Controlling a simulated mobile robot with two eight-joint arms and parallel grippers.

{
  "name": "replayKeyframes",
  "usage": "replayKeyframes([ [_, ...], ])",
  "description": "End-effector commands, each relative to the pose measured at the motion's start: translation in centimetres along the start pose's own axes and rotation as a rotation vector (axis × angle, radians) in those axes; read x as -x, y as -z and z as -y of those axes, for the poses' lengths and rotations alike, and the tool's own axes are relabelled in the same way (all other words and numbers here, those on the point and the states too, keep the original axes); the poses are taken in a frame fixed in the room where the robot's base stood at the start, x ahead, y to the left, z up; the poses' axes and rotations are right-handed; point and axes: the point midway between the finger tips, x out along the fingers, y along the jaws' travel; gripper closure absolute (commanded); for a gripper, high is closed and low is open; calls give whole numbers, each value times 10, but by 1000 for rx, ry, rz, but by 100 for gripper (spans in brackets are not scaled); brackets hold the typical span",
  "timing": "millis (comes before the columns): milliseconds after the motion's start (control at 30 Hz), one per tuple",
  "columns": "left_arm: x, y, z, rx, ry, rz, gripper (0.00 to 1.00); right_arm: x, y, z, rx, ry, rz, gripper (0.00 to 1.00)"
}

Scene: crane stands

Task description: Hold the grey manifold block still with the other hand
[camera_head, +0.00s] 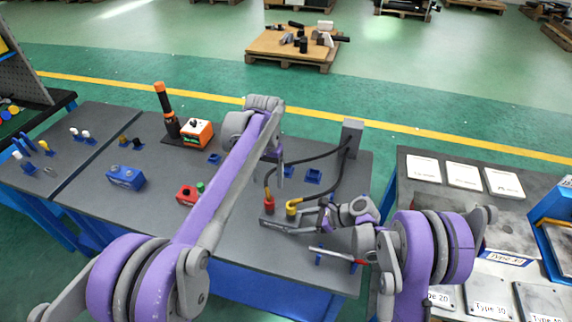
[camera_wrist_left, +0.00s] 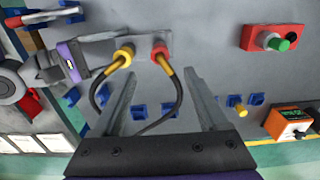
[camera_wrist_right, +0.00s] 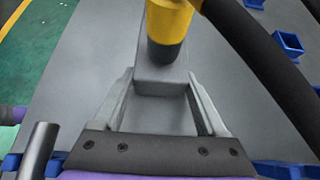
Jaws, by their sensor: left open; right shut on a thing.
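The grey manifold block (camera_head: 270,221) is a low bar on the table, with a red-collared hose connector (camera_head: 269,204) and a yellow-collared one (camera_head: 291,208) upright on it. The block (camera_wrist_left: 142,47) and both connectors also show in the left wrist view. My right gripper (camera_head: 312,218) is shut on the block's end; in the right wrist view its fingers lie on either side of the block (camera_wrist_right: 160,75), with the yellow connector (camera_wrist_right: 168,22) just beyond. My left gripper (camera_head: 285,170) is open above the table, apart from the block; a black hose (camera_wrist_left: 178,95) shows between its fingers in the left wrist view.
Black hoses (camera_head: 318,157) loop from the connectors to a grey upright post (camera_head: 351,138). A red button box (camera_head: 188,194), a blue block (camera_head: 125,177) and an orange-white box (camera_head: 197,132) stand to the left. Small blue holders (camera_head: 313,176) are fixed on the table.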

Motion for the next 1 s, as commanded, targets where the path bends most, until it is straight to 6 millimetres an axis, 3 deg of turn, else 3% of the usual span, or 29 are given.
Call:
replayKeyframes([
  [100, 28, 0, 0, 0, 0, 0, 24, 0, 0, 0, 0, 0, 1, 100],
  [300, 60, 0, 0, 0, 0, 0, 24, 0, 0, 0, 0, 0, 1, 100],
  [500, 72, 0, 0, 0, 0, 0, 24, 0, 0, 0, 0, 0, 1, 100],
  [733, 72, 0, 0, 0, 0, 0, 24, 0, 0, 0, 0, 0, 1, 100],
  [767, 72, 0, 0, 0, 0, 0, 24, 0, 0, 0, 0, 0, 1, 22],
  [900, 72, 0, 0, 0, 0, 0, 24, 0, 0, 0, 0, 0, 1, 0],
  [1000, 72, 0, 0, 0, 0, 0, 24, 0, 0, 0, 0, 0, 0, 0],
])
